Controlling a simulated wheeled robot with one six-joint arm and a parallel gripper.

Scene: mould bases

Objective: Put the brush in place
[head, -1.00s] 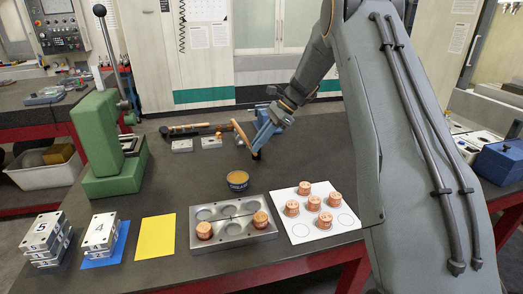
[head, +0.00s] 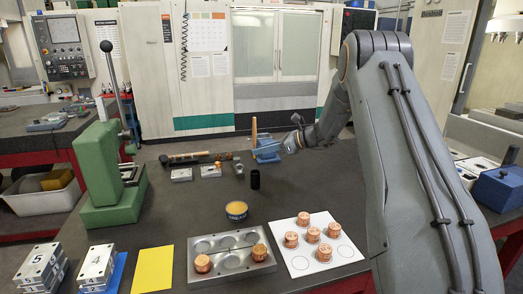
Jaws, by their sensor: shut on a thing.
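The brush (head: 254,128) shows as an upright wooden handle in the head view, at the back of the dark table. My gripper (head: 262,153), with blue jaws, is shut on it below the top of the handle. The brush's lower end is hidden or too small to make out. A black upright cylinder (head: 255,180), perhaps a holder, stands on the table just in front of and below the jaws in the picture, with a small gap between them. I cannot tell whether the brush is directly over it.
A tin (head: 236,211) with orange contents stands nearer. A hammer (head: 195,158) and small metal blocks (head: 181,175) lie at back left. The metal mould base (head: 231,262) and a white sheet (head: 318,263) hold copper pieces in front. A green press (head: 100,170) stands left.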

